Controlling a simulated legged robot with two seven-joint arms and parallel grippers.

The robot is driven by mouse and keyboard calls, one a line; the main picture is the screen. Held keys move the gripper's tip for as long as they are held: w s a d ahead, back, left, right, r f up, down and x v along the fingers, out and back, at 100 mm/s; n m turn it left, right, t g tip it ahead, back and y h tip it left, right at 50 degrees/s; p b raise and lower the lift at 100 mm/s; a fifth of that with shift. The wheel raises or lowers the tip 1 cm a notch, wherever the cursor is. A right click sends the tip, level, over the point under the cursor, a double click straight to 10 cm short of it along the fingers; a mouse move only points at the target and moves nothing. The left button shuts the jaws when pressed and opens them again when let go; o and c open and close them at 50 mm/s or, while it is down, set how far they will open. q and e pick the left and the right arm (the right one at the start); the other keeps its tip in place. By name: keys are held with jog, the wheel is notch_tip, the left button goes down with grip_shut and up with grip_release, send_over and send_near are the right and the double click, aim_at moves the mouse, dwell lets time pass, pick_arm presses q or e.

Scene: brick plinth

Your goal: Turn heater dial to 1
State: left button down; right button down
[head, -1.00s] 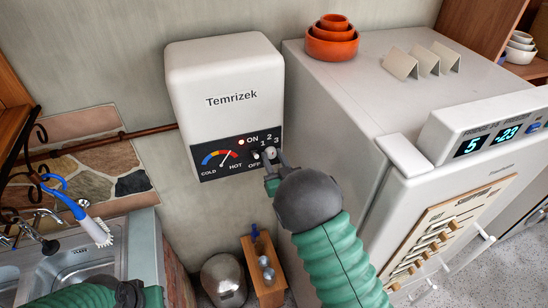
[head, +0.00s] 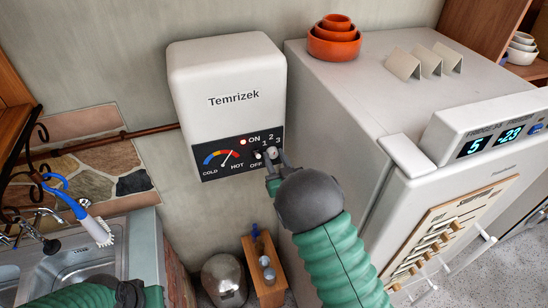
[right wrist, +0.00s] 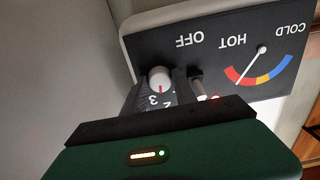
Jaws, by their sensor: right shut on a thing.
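The white heater (head: 225,80) marked Temrizek hangs on the wall, with a black control panel at its bottom. My right gripper (head: 271,163) is at the dial, on the right end of this panel. In the right wrist view, which is upside down, the white round dial (right wrist: 160,77) sits between the fingers of my right gripper (right wrist: 158,95), which are shut on it. Its red mark points toward the numbers, near 2 and 3; the exact setting is unclear and 1 is hidden. My left gripper (head: 130,292) is low at the left, its jaws unclear.
A small switch (right wrist: 196,82) stands close beside the dial, with a lit red lamp. A white fridge (head: 345,100) with orange bowls (head: 334,46) on top stands right of the heater. A sink (head: 85,270) with a brush is at the lower left.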

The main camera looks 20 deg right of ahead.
jog(key=shift+r, duration=0.15)
jog(key=c, duration=1.3)
grip_release()
jog(key=shift+s+r, duration=0.1)
jog(key=shift+s, duration=0.5)
pick_arm(q)
jog(key=s+b+x, duration=0.1)
jog(key=b+x, duration=0.4)
jog(key=w+p+v, duration=0.2)
jog(key=p+v, duration=0.8)
jog(key=shift+s+r, duration=0.2)
jog(key=shift+s, duration=0.15)
pick_arm(e)
jog(key=s, duration=1.6)
jog(key=shift+s+d, duration=0.2)
jog(key=shift+d, duration=0.1)
